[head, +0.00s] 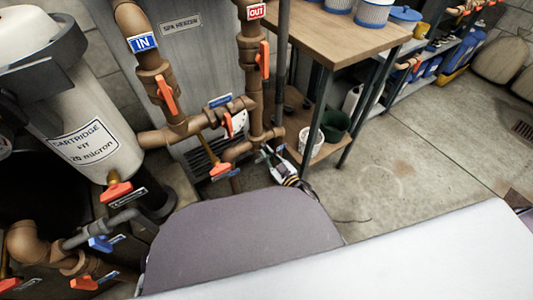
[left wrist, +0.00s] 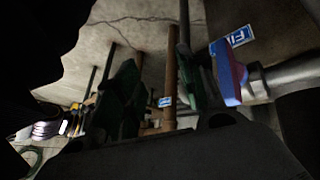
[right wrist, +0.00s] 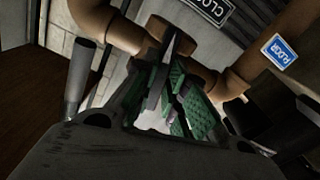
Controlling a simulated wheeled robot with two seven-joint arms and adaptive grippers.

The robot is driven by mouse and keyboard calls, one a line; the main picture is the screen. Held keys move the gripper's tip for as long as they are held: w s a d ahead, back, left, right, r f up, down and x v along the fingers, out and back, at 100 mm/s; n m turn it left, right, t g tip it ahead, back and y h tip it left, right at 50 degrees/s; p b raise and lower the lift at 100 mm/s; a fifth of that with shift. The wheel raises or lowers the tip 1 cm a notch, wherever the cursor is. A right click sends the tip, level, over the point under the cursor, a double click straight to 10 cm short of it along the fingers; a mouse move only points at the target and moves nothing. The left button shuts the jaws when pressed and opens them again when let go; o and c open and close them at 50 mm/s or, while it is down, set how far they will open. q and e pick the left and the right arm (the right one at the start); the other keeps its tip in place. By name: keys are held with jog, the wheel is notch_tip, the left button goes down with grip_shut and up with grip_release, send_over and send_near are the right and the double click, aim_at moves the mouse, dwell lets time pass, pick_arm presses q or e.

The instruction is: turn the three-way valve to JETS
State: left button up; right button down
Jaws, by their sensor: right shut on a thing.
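My right gripper (head: 268,156) is at the lower pipe fittings, just right of the brown pipes in the head view. In the right wrist view its green-padded fingers (right wrist: 175,98) are closed around a narrow grey lever (right wrist: 167,68) in front of a brown pipe fitting (right wrist: 185,42), which I take for the three-way valve. No JETS label is readable, and the lever's exact pointing is unclear. In the left wrist view my left gripper (left wrist: 160,95) has its green-padded fingers apart with nothing visibly held.
Orange-handled valves (head: 165,95) line the brown pipes. A cartridge filter tank (head: 95,140) stands left. A wooden table (head: 350,38) with dark legs is behind my right gripper. A blue-and-red handle (left wrist: 228,75) is close to my left gripper. Open floor (head: 430,150) lies right.

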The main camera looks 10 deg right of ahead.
jog(key=n+b, duration=0.1)
jog(key=n, duration=0.3)
jog(key=shift+f, duration=0.15)
jog(key=shift+n+b, duration=0.6)
jog(key=shift+n, duration=1.4)
jog(key=shift+m+p, duration=0.4)
jog(key=shift+p, duration=0.1)
jog(key=c, duration=1.4)
grip_release()
jog(key=shift+o, duration=0.2)
